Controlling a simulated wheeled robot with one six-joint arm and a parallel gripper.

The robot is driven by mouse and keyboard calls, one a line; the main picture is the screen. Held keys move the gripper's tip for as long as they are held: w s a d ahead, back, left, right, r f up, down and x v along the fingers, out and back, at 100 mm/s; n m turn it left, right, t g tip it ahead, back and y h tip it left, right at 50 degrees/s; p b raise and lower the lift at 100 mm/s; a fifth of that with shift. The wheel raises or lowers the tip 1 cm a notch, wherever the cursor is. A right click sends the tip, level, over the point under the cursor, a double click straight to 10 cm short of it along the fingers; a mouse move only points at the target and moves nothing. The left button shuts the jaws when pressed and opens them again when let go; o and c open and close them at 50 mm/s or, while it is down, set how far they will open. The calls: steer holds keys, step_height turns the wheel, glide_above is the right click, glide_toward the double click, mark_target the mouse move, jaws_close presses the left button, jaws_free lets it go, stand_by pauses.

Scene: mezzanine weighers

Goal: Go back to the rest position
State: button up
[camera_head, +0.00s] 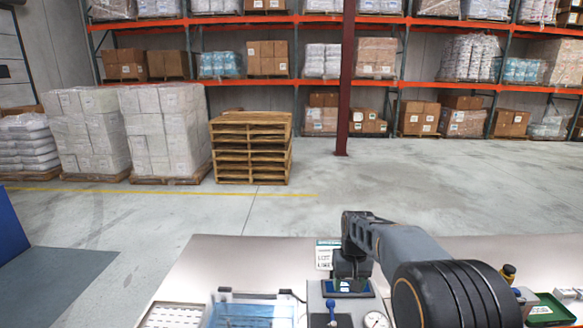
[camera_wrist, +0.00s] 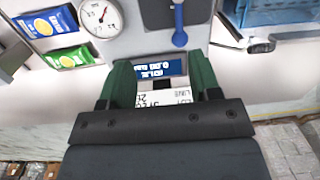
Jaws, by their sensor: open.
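My gripper (camera_wrist: 162,72) shows in the wrist view with its two green fingers spread apart. Nothing is clearly held between them. Beyond the gap lie a blue display (camera_wrist: 160,67) with white digits and a white printed card (camera_wrist: 164,98), partly hidden by the gripper body. In the camera_head view my arm reaches over the table from the lower right, with its dark end above the blue display (camera_head: 349,288). The fingertips cannot be made out there. The card (camera_head: 324,254) stands just left of the arm's end.
A clear blue bin (camera_head: 252,312) is to the left, a green tray (camera_head: 550,309) to the right. Two packets, one blue (camera_wrist: 47,21), one green (camera_wrist: 68,57), lie near the gauge. The table's far side (camera_head: 240,250) is bare.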

steer(key=s+r+t, duration=0.2)
steer(key=s+r, duration=0.1)
steer(key=s, duration=0.7)
steer(key=s+d+r+t, duration=0.1)
steer(key=s+r+t, duration=0.2)
steer(key=s, duration=0.8)
steer(key=shift+s+r, duration=0.15)
